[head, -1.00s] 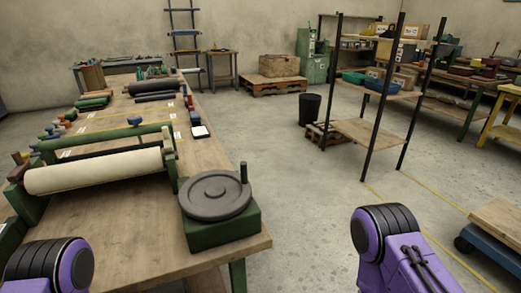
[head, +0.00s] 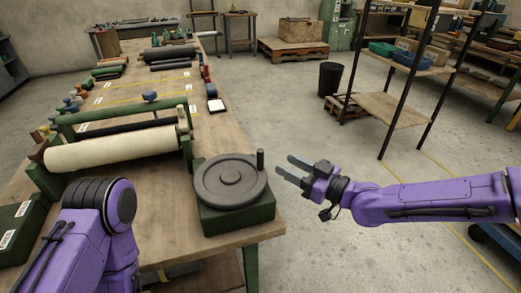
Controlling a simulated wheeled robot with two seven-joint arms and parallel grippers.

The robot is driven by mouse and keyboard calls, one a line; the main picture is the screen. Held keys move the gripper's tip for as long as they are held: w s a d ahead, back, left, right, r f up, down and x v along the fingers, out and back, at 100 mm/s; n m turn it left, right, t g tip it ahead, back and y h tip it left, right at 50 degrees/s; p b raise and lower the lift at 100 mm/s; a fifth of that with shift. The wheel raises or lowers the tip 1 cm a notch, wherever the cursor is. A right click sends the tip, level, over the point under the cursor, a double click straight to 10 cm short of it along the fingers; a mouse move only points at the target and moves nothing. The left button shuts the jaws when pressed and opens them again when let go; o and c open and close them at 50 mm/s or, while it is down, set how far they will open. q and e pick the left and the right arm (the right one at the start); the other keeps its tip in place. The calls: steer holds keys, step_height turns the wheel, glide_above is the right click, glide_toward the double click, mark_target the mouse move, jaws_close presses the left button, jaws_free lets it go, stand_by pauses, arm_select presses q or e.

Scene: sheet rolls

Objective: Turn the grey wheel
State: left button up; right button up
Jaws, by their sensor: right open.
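The grey wheel (head: 230,180) lies flat on top of a green block (head: 238,215) at the near right corner of the wooden table. A dark upright handle (head: 260,160) stands at the wheel's right rim. My right gripper (head: 284,170) is open and empty, just right of the wheel and handle, with its fingers pointing left toward them. It appears apart from the handle. My left arm shows at the lower left over the table's near side, but its gripper is out of view.
A cream sheet roll (head: 115,149) sits in a green frame left of the wheel. Further rolls lie along the table (head: 150,107). A black bin (head: 330,79) and a metal shelf (head: 390,108) stand at the right.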

mark_target(263, 154)
steer(key=p+x, duration=0.1)
steer(key=x, duration=0.9)
steer(key=shift+s+f+p, duration=0.1)
steer(key=shift+f+p, duration=0.05)
steer(key=shift+p, duration=0.2)
jaws_close()
